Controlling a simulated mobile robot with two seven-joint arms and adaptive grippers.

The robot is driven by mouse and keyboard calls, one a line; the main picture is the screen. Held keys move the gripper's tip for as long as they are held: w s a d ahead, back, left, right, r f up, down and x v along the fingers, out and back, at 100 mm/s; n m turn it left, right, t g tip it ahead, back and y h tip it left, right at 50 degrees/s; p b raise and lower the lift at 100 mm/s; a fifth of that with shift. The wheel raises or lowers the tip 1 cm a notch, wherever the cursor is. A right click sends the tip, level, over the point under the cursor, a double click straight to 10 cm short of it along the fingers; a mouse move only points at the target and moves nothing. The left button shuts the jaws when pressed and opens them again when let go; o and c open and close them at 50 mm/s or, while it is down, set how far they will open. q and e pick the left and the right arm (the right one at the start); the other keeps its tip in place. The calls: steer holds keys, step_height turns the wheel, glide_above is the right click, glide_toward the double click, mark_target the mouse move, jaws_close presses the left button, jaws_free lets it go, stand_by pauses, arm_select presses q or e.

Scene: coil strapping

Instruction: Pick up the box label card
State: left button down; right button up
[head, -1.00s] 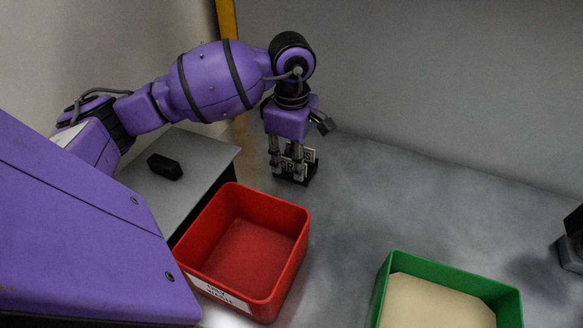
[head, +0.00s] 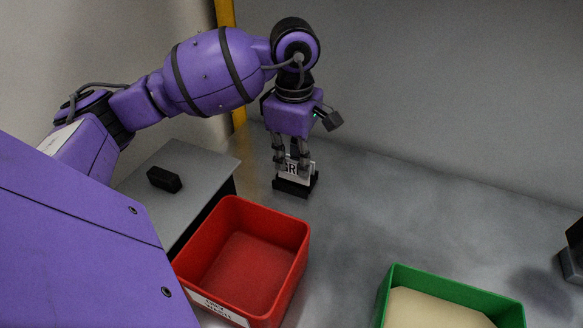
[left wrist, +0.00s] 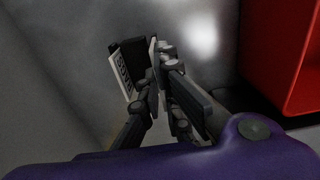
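A white card with dark lettering (head: 290,172), seemingly the box label card, stands upright in a black holder (head: 294,188) on the grey surface behind the red bin. It also shows in the left wrist view (left wrist: 121,76), just left of the fingertips. My left gripper (head: 291,165) points down at the card, its fingers overlapping the card's face and upper part. In the left wrist view the fingertips (left wrist: 158,52) are close together beside the card. Whether they pinch it is not clear. My right gripper is not in view.
A red bin (head: 303,262) with a white front label stands in front of the holder. A green bin (head: 448,279) with a tan content is at lower right. A small black block (head: 164,179) lies on a grey table (head: 205,160). A dark object (head: 573,262) is at the right edge.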

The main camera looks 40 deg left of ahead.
arm_select(q)
steer(key=s+d+r, duration=0.7)
steer(key=d+r, duration=0.1)
steer(key=d, duration=0.2)
steer(key=shift+s, duration=0.2)
steer(key=shift+r, duration=0.1)
stand_by(0.4)
